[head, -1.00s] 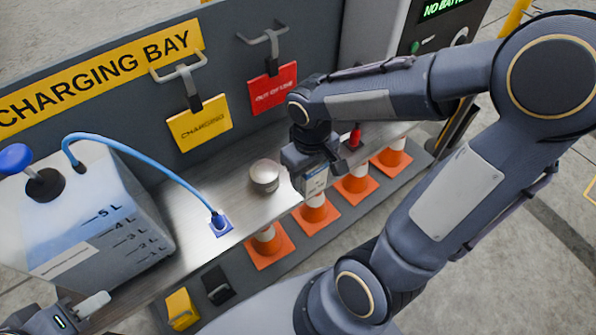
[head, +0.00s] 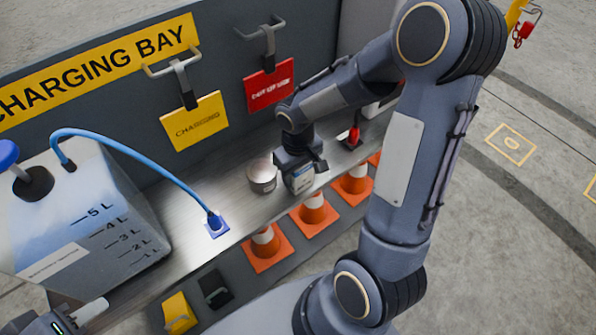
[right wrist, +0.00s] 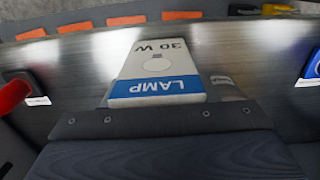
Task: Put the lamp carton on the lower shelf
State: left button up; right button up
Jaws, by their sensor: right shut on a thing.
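The lamp carton (head: 300,180) is a small white and blue box, held over the steel upper shelf near its front edge. My right gripper (head: 302,166) is shut on it from above. In the right wrist view the carton (right wrist: 160,72) shows its "LAMP" and "30 W" print. I cannot tell whether its underside touches the shelf. The lower shelf (head: 285,270) is a dark grey ledge below the upper one, carrying several orange cones. My left gripper (head: 85,315) is at the lower left, partly cut off, and its opening is not clear.
A round metal tin (head: 261,177) stands just left of the carton. A blue cable (head: 150,157) runs from a clear tank (head: 85,225) to a blue socket. Cones (head: 314,213) line the lower shelf; yellow (head: 180,311) and black (head: 213,286) items sit at its left.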

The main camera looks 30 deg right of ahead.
jog(key=shift+f, duration=0.2)
jog(key=o, duration=1)
